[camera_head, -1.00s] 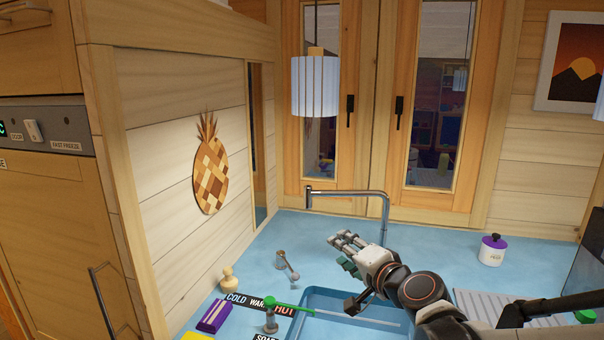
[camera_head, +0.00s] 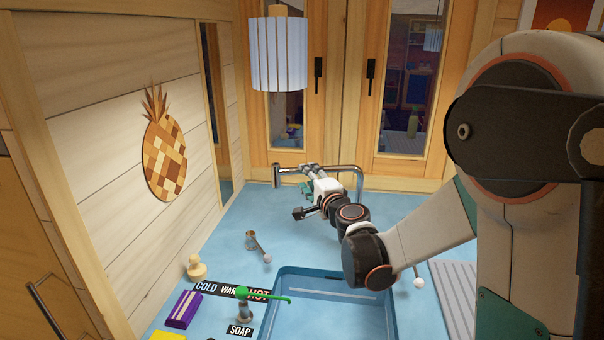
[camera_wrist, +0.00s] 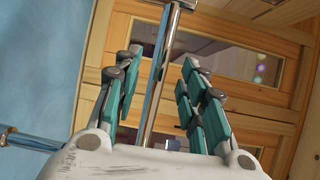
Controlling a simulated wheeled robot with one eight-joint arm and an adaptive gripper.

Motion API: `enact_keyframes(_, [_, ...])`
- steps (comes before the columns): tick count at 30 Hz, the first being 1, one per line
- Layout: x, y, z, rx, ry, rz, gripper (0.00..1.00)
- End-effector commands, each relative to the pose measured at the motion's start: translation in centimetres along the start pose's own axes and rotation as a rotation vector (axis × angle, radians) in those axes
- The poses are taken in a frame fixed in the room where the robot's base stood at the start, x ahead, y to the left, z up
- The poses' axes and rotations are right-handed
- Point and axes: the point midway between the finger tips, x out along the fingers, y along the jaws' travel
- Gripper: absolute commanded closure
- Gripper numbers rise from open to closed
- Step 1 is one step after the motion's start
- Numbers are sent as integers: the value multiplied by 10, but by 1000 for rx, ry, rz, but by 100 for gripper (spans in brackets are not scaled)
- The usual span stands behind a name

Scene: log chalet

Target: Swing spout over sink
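The chrome spout (camera_head: 335,166) stands behind the blue sink (camera_head: 330,271), its horizontal pipe pointing left. Its nozzle end (camera_head: 277,176) hangs over the blue counter, left of and behind the basin. My gripper (camera_head: 308,171) is at the horizontal pipe, right of the nozzle, and hides part of it. In the wrist view the spout pipe (camera_wrist: 166,50) runs between the teal fingers of my open gripper (camera_wrist: 162,60), with gaps visible on both sides. Whether a finger touches the pipe cannot be told.
A green-topped soap dispenser (camera_head: 243,300) stands at the sink's left front. A small metal lever (camera_head: 257,245) stands left of the spout. A wooden figure (camera_head: 196,268) and purple box (camera_head: 184,309) sit farther left. A lamp (camera_head: 278,53) hangs above. Wooden window doors rise behind.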

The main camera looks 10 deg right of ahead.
Motion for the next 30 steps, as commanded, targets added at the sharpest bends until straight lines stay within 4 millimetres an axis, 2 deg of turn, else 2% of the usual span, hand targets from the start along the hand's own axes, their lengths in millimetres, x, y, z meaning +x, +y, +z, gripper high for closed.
enact_keyframes(3, [23,1,0,-1,0,0,62])
enact_keyframes(9, [47,0,0,0,0,0,62])
enact_keyframes(14, [54,0,0,0,0,0,62])
enact_keyframes(22, [55,0,0,-1,0,0,62])
enact_keyframes(27, [55,0,0,-1,0,0,100])
enact_keyframes(30, [55,0,0,-1,0,0,100])
